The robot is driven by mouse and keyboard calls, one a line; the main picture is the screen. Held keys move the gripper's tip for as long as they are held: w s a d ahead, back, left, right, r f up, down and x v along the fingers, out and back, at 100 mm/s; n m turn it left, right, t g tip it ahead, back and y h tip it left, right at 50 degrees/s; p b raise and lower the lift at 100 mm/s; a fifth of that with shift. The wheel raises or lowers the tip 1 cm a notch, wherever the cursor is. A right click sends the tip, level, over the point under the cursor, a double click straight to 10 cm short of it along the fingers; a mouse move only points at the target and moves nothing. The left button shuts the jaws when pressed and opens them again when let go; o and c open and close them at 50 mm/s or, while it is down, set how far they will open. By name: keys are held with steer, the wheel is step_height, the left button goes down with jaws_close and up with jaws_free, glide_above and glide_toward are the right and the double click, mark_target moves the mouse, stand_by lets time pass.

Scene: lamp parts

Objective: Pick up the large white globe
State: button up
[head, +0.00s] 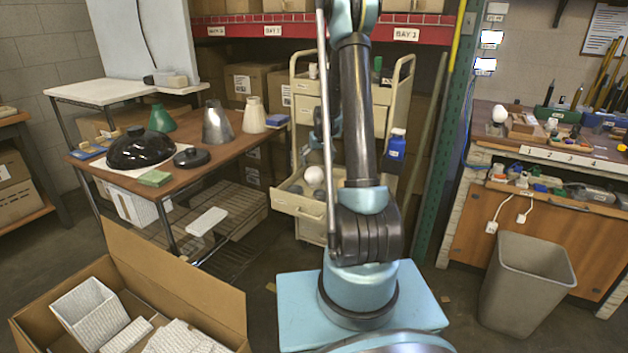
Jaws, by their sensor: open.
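A large white globe (314,175) sits in the pulled-out drawer (300,203) of a cream cart, left of my arm. It is apart from my arm in the picture. A smaller white, egg-shaped globe (499,114) stands on the workbench at the right. My arm rises from its blue base in the middle and leaves the frame at the top. I cannot make out my gripper's fingers anywhere, and my arm hides part of the cart and its drawer.
A brown table (215,150) at the left bears a black dome shade (140,150) and several cone shades. An open cardboard box (190,290) lies front left. A grey bin (527,285) stands front right. Some floor is clear before the cart.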

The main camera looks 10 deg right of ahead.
mark_target(315, 169)
steer(key=shift+x, duration=3.45)
steer(key=shift+w+x, duration=0.2)
steer(key=shift+x, duration=0.75)
steer(key=shift+w+x, duration=0.2)
steer(key=shift+x, duration=0.7)
steer(key=shift+w+f, duration=0.25)
steer(key=shift+f, duration=0.3)
steer(key=shift+c, duration=0.5)
steer(key=c, duration=1)
